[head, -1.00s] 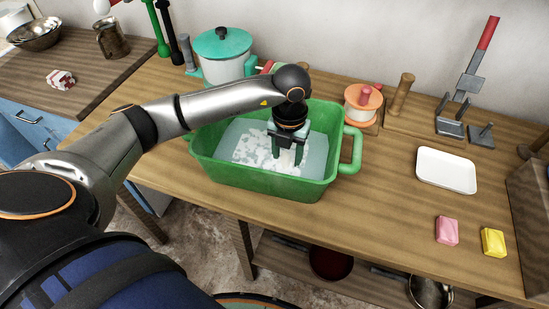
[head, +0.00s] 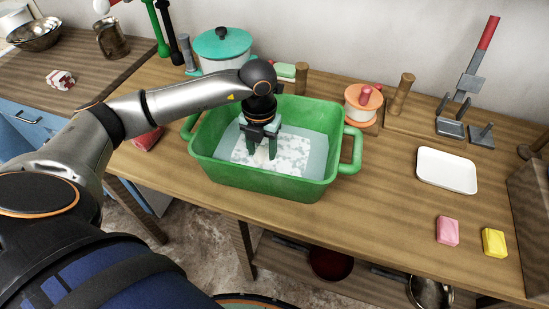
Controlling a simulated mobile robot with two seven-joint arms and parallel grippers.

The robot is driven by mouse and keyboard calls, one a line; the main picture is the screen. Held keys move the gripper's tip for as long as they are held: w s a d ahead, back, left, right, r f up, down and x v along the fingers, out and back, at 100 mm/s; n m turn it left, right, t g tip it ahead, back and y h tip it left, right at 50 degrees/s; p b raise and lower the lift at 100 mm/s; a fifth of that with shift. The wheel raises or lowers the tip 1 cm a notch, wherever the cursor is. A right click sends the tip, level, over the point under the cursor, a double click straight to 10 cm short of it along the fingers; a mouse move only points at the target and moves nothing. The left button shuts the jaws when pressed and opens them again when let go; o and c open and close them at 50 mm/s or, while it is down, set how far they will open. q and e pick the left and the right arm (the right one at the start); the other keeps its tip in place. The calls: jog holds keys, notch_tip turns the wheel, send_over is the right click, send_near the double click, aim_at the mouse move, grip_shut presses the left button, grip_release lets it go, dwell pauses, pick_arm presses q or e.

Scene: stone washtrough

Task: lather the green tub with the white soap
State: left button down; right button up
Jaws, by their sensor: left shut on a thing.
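The green tub (head: 265,184) stands on the wooden table, with a handle at each end. Pale water with white foam patches (head: 290,158) lies inside it. My left gripper (head: 261,150) reaches down into the left-middle part of the tub, fingers pointing down at the foam. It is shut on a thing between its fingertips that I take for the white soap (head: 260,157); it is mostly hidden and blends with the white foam. My right gripper is not in view.
A white tray (head: 446,170) lies to the right, with pink soap (head: 447,231) and yellow soap (head: 494,242) nearer the front. A teal-lidded pot (head: 222,50) and an orange-lidded container (head: 362,103) stand behind the tub.

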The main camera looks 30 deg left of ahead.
pick_arm(q)
jog(key=shift+d, duration=0.15)
jog(key=d, duration=0.1)
jog(key=w+d, duration=0.1)
jog(key=d, duration=0.1)
jog(key=w+d, duration=0.1)
jog(key=d, duration=0.1)
jog(key=shift+d, duration=0.25)
notch_tip(320, 180, up, 3)
jog(key=shift+f+p, duration=0.2)
jog(key=shift+p, duration=0.75)
notch_tip(320, 180, up, 5)
jog(key=p, duration=0.4)
notch_tip(320, 180, up, 5)
jog(key=p, duration=0.3)
send_over(286, 167)
